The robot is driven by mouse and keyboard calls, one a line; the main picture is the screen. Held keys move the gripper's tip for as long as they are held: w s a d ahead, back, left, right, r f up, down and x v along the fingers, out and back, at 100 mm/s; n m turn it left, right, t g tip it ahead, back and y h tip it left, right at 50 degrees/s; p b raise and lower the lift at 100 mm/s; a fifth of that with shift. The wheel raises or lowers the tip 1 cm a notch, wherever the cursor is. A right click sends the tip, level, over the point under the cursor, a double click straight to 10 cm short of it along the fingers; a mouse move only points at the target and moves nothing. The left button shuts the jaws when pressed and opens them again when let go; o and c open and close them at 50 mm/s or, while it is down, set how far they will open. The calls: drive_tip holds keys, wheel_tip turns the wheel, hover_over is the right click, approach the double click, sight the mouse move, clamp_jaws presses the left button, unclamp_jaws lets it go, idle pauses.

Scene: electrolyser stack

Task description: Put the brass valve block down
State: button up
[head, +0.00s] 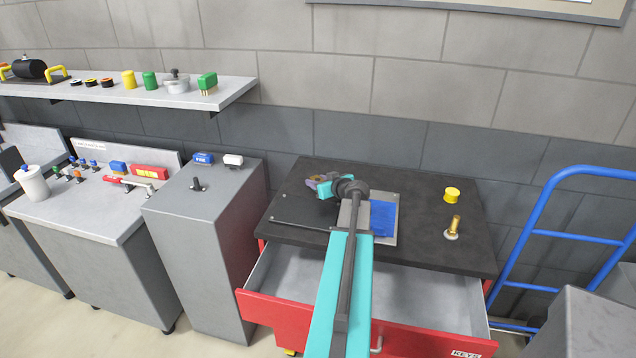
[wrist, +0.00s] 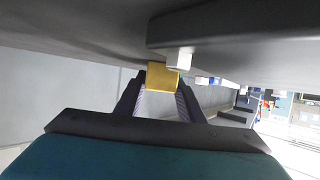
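The brass valve block (wrist: 162,77) shows in the wrist view as a yellow block with a small pale grey piece (wrist: 179,60) at its upper right. It sits between the two fingertips of my gripper (wrist: 161,92), which are shut on it. In the head view my gripper (head: 322,183) is over the back left part of the black worktop (head: 420,190) of the red cabinet. My wrist largely hides the block there. I cannot tell whether the block touches a surface.
A grey tray with a blue pad (head: 383,218) lies just right of my wrist. A yellow cylinder (head: 452,195) and a brass fitting (head: 454,226) stand at the worktop's right. The red drawer (head: 275,318) below is open. A blue hand truck (head: 548,200) stands at right.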

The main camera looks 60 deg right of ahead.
drive_tip(key=shift+o, duration=1.3)
drive_tip(key=shift+r+p, duration=0.2)
drive_tip(key=shift+p, duration=0.1)
drive_tip(key=shift+b+v, duration=1.8)
drive_tip(key=shift+v, duration=4.2)
drive_tip(key=shift+w+a+f, duration=0.1)
drive_tip(key=shift+a, duration=0.05)
